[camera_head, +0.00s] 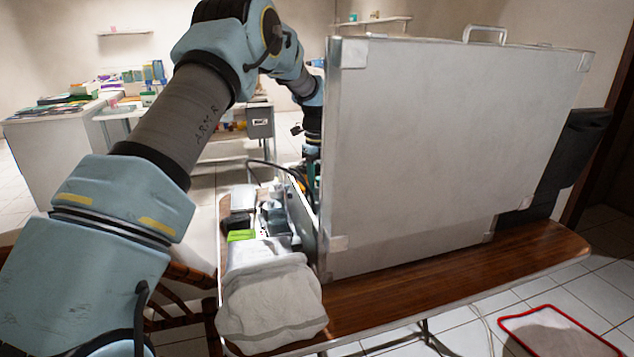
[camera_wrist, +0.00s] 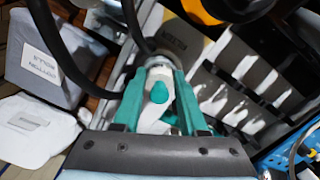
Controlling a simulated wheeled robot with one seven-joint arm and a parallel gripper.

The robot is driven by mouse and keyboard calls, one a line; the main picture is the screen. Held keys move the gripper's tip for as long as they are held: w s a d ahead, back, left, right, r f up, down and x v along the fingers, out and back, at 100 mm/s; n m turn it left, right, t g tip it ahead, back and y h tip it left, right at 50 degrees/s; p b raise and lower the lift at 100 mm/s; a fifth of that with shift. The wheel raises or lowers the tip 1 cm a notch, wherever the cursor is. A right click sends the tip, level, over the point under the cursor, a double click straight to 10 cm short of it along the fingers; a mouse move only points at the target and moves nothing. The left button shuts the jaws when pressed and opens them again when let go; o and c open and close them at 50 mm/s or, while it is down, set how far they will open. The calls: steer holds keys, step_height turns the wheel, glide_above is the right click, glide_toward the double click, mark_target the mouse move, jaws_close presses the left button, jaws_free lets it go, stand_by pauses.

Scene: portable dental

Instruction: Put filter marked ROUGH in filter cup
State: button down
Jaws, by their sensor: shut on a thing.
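My gripper (camera_wrist: 160,68) shows its two teal fingers in the wrist view, drawn together at their tips on a small pale, metallic-looking round piece. A grey-brown disc with small lettering (camera_wrist: 181,42) shows just beyond the tips. It may be the held filter, but the lettering is too small to read and its joining to the round piece is unclear. In the head view my gripper (camera_head: 312,150) is low over the inside of the open case, mostly hidden behind its upright lid (camera_head: 450,150). I cannot make out the filter cup in either view.
A grey bin marked as cotton rolls (camera_wrist: 45,62) and a white cloth-like item (camera_wrist: 38,128) lie left in the wrist view. Black slotted holders (camera_wrist: 240,75) are at right. A black hose crosses nearby. A bright green item (camera_head: 241,236) and a white bag (camera_head: 270,300) sit before the case.

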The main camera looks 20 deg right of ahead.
steer(key=f, duration=0.3)
steer(key=shift+s+a+f, duration=0.2)
steer(key=shift+a, duration=0.15)
steer(key=c, duration=0.7)
jaws_free()
steer(key=o, duration=0.3)
steer(key=shift+w+f, duration=0.1)
steer(key=shift+w, duration=0.05)
steer(key=shift+o, duration=0.2)
steer(key=shift+w+r+b, duration=0.15)
steer(key=shift+r+b, duration=0.15)
steer(key=shift+r, duration=0.3)
steer(key=r, duration=0.4)
steer(key=r+b, duration=0.1)
steer(key=r, duration=0.4)
steer(key=d+r, duration=0.1)
steer(key=r, duration=0.3)
steer(key=shift+r+b, duration=0.15)
steer(key=shift+b, duration=0.25)
steer(key=shift+s, duration=0.2)
